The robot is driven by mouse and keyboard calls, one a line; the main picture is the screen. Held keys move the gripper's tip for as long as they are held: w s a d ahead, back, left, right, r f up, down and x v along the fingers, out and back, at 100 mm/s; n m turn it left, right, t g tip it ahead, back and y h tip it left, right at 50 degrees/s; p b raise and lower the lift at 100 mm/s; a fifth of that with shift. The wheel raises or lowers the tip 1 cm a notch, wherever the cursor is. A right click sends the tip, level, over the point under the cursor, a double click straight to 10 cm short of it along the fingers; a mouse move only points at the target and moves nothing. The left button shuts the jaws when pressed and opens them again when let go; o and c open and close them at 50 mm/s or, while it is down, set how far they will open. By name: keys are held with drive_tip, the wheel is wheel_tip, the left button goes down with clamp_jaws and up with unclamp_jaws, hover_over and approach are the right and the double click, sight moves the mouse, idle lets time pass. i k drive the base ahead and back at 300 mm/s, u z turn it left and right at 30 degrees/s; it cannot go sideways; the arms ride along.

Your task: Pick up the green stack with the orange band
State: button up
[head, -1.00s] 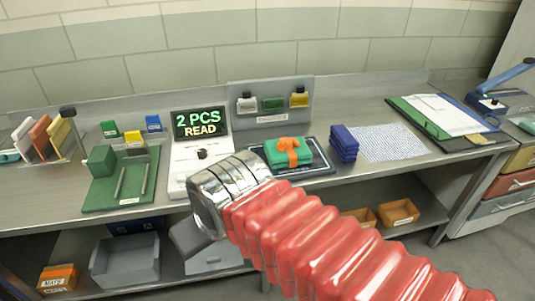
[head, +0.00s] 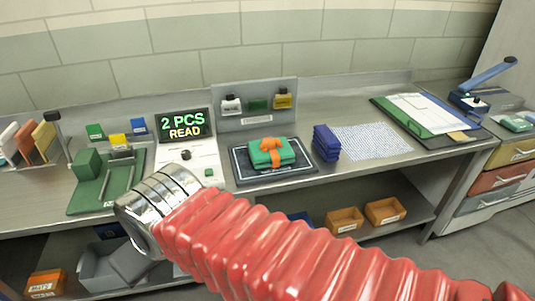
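The green stack with the orange band (head: 271,153) lies on a dark mat with a pale border (head: 241,175) near the middle of the bench. The orange band crosses its top and is bunched there. The red ribbed sleeve and silver cuff of my arm reach across the lower view, in front of the bench. A grey part at the arm's end, seemingly my gripper (head: 134,262), shows below the cuff, left of and lower than the stack and well apart from it. Its fingers cannot be made out.
A blue stack (head: 326,143) stands just right of the mat, beside a patterned sheet (head: 371,140). A display reading "2 PCS READ" (head: 183,124) stands left. A grey holder with bottles (head: 255,103) is behind. Orange bins (head: 385,211) sit on the lower shelf.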

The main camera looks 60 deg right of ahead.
sight(269, 152)
drive_tip(key=z, duration=0.05)
drive_tip(key=i, duration=1)
drive_tip(key=u, duration=0.05)
